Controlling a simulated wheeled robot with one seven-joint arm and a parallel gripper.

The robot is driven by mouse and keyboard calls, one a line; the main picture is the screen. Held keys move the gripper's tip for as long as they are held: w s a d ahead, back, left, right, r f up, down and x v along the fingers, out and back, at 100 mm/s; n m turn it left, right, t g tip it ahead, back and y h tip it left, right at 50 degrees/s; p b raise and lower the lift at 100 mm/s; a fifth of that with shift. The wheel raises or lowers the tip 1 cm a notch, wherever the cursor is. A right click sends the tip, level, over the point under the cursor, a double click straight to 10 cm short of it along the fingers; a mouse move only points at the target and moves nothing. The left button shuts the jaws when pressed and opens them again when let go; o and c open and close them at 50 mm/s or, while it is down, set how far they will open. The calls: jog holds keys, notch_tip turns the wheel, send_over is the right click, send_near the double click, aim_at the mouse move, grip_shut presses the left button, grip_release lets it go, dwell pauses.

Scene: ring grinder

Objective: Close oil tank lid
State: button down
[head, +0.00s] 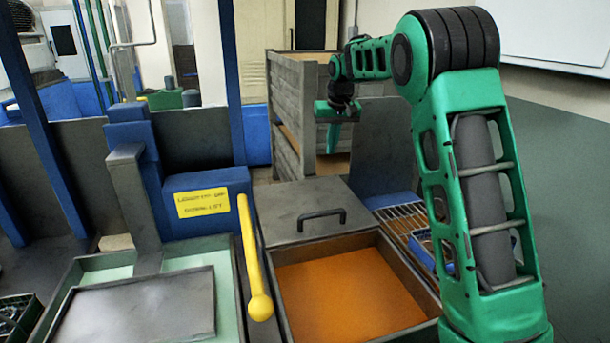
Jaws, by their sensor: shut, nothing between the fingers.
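The oil tank (285,322) is a dark metal box in the lower middle, with orange oil (345,290) showing in its open front part. Its grey lid (283,200), with a black bar handle (322,217), lies behind the opening, so the oil is uncovered. I cannot tell whether the lid is hinged or slid back. My gripper (334,138) is shut and empty, pointing down. It appears above and beyond the lid, apart from the handle. Its fingertips are small and partly unclear.
A yellow lever (250,250) with a round knob stands left of the tank, beside a blue box with a yellow label (203,203). A pale green basin (230,300) is at lower left. A wire rack (405,218) lies right of the lid. Grey wooden crates (300,110) stand behind.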

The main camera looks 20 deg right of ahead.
jog(key=w+a+f+n, duration=0.1)
jog(key=w+a+f, duration=0.2)
jog(key=w+a, duration=0.4)
jog(key=w+x, duration=0.1)
jog(key=x, duration=0.9)
jog(key=shift+s+d+r, duration=0.15)
jog(key=shift+s, duration=0.85)
jog(key=shift+s+d+r, duration=0.15)
jog(key=shift+s, duration=0.85)
